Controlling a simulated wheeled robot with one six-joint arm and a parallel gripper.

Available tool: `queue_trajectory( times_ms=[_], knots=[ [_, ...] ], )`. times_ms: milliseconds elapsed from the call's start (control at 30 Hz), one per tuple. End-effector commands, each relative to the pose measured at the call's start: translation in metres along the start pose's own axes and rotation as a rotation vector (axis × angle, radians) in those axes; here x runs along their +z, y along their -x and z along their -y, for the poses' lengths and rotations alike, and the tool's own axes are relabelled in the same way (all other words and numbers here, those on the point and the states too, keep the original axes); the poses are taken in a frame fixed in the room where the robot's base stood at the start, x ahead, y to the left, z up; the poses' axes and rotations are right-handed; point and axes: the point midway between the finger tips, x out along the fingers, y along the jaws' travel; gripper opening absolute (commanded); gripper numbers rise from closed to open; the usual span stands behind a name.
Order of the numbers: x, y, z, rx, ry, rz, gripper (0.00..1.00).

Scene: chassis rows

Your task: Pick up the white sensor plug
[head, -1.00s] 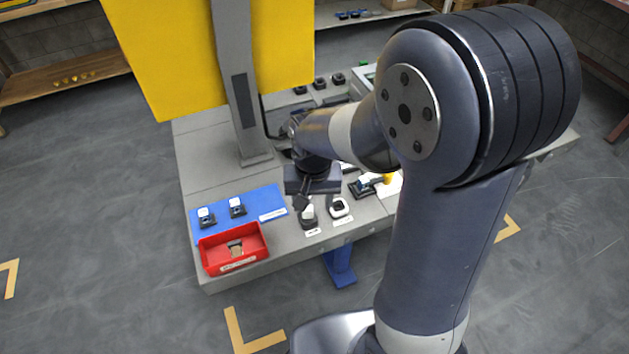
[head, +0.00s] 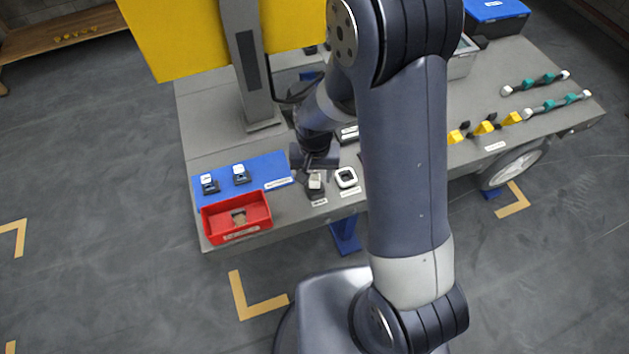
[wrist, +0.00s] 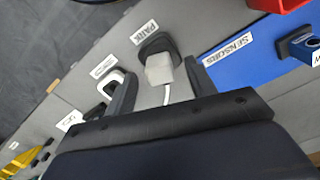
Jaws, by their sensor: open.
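The white sensor plug (wrist: 158,70) sits in a black holder (wrist: 160,46) behind the "PARK" label, with a white cable trailing from it toward my gripper. In the head view the plug (head: 315,181) is at the table's front edge, just below my gripper (head: 316,170). In the wrist view my gripper (wrist: 161,86) is open, with one finger on each side of the plug and cable. Gaps show between the fingers and the plug. The fingertips are hard to make out in the head view.
A white-rimmed black fixture (head: 346,178) stands close on the right of the holder. To the left are a blue mat (head: 262,172) marked "SENSORS", with two white-topped black pieces, and a red bin (head: 237,232). A grey post (head: 250,80) rises behind.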

Motion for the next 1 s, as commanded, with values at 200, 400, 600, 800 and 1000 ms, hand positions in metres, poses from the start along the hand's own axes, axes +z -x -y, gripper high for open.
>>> queue_trajectory(
  times_ms=[200, 400, 600, 800, 1000],
  knots=[
    [0.000, -0.021, 0.000, 0.000, 0.000, 0.000, 0.53],
    [0.000, -0.022, 0.000, 0.000, 0.000, 0.000, 0.53],
    [0.000, -0.021, 0.000, 0.000, 0.000, -0.001, 0.40],
    [0.000, -0.021, 0.000, 0.000, 0.000, -0.001, 0.24],
    [0.000, -0.021, 0.000, 0.000, 0.000, -0.001, 0.08]
  ],
)
